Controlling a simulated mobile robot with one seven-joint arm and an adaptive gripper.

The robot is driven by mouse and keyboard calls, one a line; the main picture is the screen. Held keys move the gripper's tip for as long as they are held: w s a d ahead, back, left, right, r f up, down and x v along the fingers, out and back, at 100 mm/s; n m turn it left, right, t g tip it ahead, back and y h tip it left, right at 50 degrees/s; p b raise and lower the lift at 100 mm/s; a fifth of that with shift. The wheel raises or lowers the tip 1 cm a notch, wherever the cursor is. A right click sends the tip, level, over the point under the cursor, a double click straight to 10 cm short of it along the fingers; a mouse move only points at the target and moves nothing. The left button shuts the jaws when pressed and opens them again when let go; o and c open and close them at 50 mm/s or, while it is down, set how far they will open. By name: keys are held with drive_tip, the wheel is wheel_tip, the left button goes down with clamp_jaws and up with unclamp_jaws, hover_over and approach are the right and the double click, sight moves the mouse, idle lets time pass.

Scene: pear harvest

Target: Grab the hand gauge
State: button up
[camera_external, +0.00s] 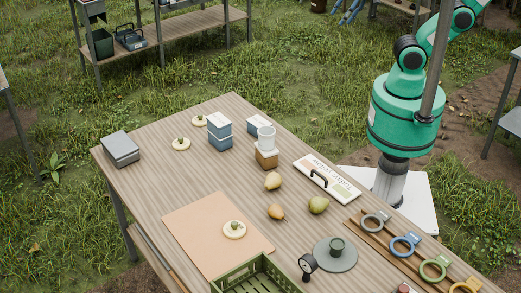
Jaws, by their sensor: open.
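The hand gauge (307,264) appears to be the small black device with a round, pale-faced dial, standing near the front edge of the table. It is just left of a round grey-green plate (346,262) with a small dark cup-like piece (337,246) on it, and right of a green crate (250,279). My gripper is outside the picture; only my teal arm shows at the upper right, rising out of the top edge. Nothing is seen touching the gauge.
Pears (319,205) lie mid-table near a white sign with a black handle (326,178). Several coloured rings (407,244) sit on a wooden rack at the right. The tan mat (195,222) is mostly bare.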

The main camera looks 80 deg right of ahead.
drive_tip(key=w+a+r+m+g+y+p, duration=0.1)
drive_tip(key=w+a+r, duration=0.2)
drive_tip(key=w+a, duration=0.6)
drive_tip(key=w+a+r+m+g+p, duration=0.1)
drive_tip(key=w+a+r, duration=0.3)
drive_tip(key=w+a, duration=0.45)
drive_tip(key=w+a+f+m+g, duration=0.1)
drive_tip(key=w+a+f, duration=0.15)
drive_tip(key=a, duration=0.65)
drive_tip(key=w+a+f+p, duration=0.1)
drive_tip(key=w+a, duration=0.3)
drive_tip(key=a, duration=0.4)
drive_tip(key=w+a+f+m+g, duration=0.1)
drive_tip(key=w+a+f, duration=0.15)
drive_tip(key=a, duration=0.65)
drive_tip(key=s+a+f+m, duration=0.1)
drive_tip(key=a+f, duration=0.3)
drive_tip(key=a, duration=0.5)
drive_tip(key=s+a+f+p, duration=0.1)
drive_tip(key=a+f, duration=0.3)
drive_tip(key=a, duration=0.4)
drive_tip(key=s+a+f+m, duration=0.15)
drive_tip(key=a+f, duration=0.25)
drive_tip(key=a, duration=0.5)
drive_tip(key=s+a+f+m+g+h+p, duration=0.1)
drive_tip(key=s+a+f, duration=1.4)
drive_tip(key=a+f, duration=0.3)
drive_tip(key=shift+s+a+g, duration=0.3)
drive_tip(key=shift+s+a, duration=0.1)
drive_tip(key=shift+a, duration=0.5)
